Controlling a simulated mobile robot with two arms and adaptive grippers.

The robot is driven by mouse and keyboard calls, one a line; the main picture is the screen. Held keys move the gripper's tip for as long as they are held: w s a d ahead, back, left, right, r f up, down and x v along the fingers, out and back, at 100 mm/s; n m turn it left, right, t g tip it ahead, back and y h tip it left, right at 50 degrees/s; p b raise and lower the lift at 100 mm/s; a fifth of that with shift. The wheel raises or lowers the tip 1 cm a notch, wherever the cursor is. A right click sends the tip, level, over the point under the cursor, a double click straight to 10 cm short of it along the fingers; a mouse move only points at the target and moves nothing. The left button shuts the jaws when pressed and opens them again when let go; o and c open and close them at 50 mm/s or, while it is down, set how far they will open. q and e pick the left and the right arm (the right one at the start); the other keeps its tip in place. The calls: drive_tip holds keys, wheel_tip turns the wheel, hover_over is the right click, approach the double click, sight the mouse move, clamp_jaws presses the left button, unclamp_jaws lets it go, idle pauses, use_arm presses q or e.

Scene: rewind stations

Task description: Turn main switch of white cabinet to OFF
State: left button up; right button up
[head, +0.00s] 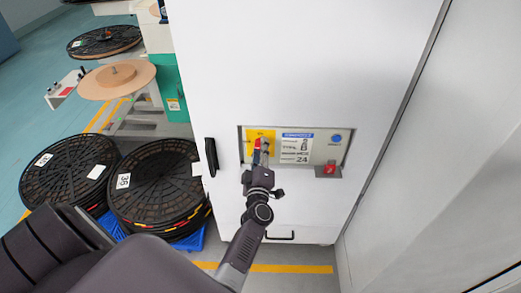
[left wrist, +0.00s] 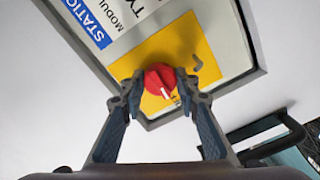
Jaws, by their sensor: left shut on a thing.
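The white cabinet (head: 240,70) stands in the middle of the head view, with a recessed control panel (head: 298,160) on its front. The main switch is a red rotary knob (left wrist: 157,76) on a yellow plate (left wrist: 196,52), with a white mark at its lower edge in the left wrist view. My left gripper (left wrist: 159,86) has its two fingertips on either side of the knob and is shut on it. In the head view my left gripper (head: 263,155) covers most of the knob. Lettering by the knob is too small to read. My right gripper is not in view.
The panel also has a label (head: 297,148), a blue button (head: 337,138) and a red part (head: 329,168) at lower right. A black handle (head: 211,156) is on the cabinet's left edge. Stacked black reels (head: 160,185) stand left; a pale wall (head: 440,150) is close on the right.

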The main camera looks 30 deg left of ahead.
use_arm(q)
drive_tip(key=shift+f+n, duration=0.1)
drive_tip(key=shift+n, duration=0.4)
